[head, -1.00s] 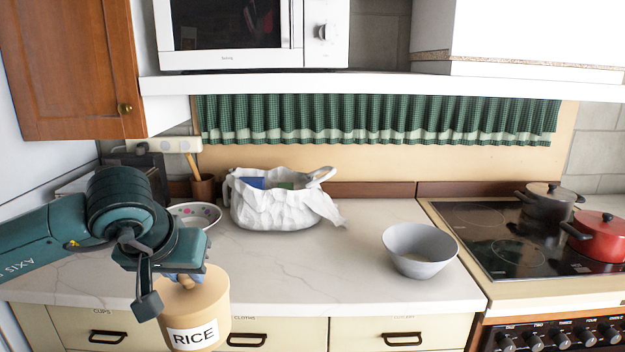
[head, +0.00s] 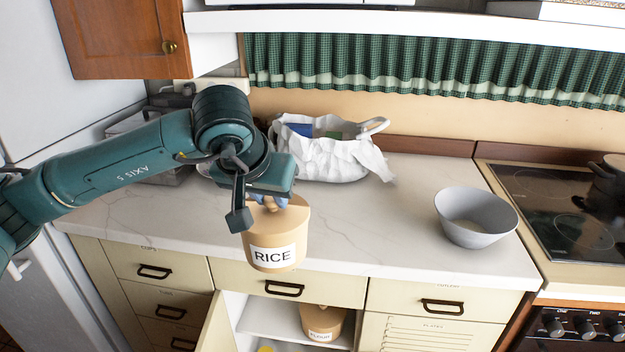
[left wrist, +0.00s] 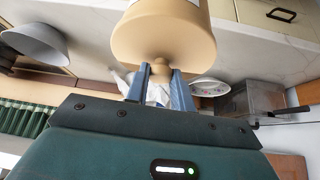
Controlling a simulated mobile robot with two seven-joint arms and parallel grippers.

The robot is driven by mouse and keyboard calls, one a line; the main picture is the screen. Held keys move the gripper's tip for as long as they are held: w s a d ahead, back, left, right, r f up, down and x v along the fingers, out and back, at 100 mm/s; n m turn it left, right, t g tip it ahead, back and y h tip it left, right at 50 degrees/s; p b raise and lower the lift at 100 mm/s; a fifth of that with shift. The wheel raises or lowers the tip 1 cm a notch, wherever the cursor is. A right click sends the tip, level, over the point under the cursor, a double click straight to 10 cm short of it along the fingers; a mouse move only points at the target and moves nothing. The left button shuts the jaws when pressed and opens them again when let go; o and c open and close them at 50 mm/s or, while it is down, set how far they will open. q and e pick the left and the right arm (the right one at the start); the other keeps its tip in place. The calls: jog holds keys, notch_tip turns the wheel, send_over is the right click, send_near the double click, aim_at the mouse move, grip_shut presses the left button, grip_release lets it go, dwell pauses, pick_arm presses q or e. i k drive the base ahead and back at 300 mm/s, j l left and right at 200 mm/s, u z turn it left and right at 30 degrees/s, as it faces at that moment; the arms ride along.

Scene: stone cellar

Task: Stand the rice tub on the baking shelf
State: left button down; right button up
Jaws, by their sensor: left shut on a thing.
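The rice tub (head: 276,235) is tan with a white RICE label, and its lid has a round knob. My left gripper (head: 270,199) is shut on the lid knob, with the tub upright below it, in front of the counter edge. The left wrist view shows the tub (left wrist: 160,30) beyond the fingers (left wrist: 160,85). Below the counter, an open cupboard has a white shelf (head: 265,318). A similar tan tub (head: 323,323), whose label seems to read FLOUR, stands on it. I cannot read any baking label. My right gripper is not in view.
The cupboard door (head: 216,325) stands open at the opening's left. On the counter (head: 390,225) are a grey bowl (head: 476,217) and a white bag (head: 330,155). The hob (head: 560,205) is at the right. Something yellow (head: 267,348) shows low in the cupboard.

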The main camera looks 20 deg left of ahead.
aim_at(270, 316)
jog(key=i+j+z, duration=0.1)
jog(key=i+z, duration=0.3)
jog(key=i+j+z, duration=0.25)
jog(key=i+z, duration=0.15)
